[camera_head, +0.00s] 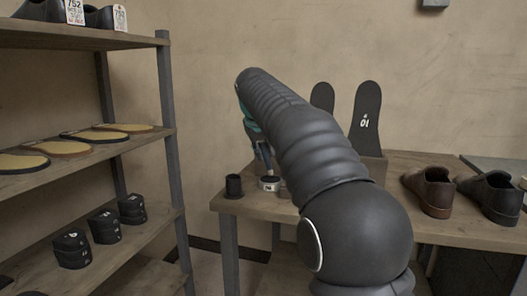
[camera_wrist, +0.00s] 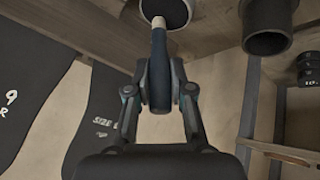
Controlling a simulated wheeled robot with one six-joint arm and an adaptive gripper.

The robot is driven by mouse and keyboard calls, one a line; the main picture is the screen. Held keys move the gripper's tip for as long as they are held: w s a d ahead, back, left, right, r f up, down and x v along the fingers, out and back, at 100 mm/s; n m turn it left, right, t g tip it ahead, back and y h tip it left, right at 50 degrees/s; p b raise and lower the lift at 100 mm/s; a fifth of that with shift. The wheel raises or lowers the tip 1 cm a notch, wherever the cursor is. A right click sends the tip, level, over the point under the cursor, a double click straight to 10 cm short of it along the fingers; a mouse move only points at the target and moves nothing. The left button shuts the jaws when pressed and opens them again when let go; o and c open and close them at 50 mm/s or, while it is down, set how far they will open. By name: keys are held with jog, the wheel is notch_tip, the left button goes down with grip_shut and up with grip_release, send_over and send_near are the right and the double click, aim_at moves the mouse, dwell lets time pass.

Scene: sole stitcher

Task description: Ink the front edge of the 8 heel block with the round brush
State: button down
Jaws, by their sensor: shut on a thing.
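My gripper (camera_wrist: 160,90) is shut on the dark handle of a brush (camera_wrist: 160,60) in the wrist view. The brush's pale end reaches over the mouth of a round pot with a light rim (camera_wrist: 178,22); whether it touches the inside, I cannot tell. In the head view the brush (camera_head: 263,158) points down at the small labelled pot (camera_head: 269,184) on the table, and my arm hides most of the gripper. Stacked black heel blocks stand on the shelf at left: a near stack (camera_head: 71,249), a middle stack (camera_head: 104,227) and a far stack (camera_head: 132,208). Their numbers are too small to read surely.
A black cup (camera_head: 233,186) stands left of the pot near the table edge. Black sole shapes (camera_head: 366,112) stand upright behind my arm. Dark shoes (camera_head: 430,192) are on the table (camera_head: 400,164) at right. The shelf rack (camera_head: 168,110) has a post between table and blocks.

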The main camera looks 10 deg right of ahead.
jog(key=shift+f+b, duration=0.4)
jog(key=shift+f, duration=0.2)
dwell(0.9)
notch_tip(320, 180, up, 3)
jog(key=p, duration=0.2)
jog(key=shift+f+p, duration=0.15)
jog(key=shift+p, duration=0.25)
jog(key=shift+r, duration=2.2)
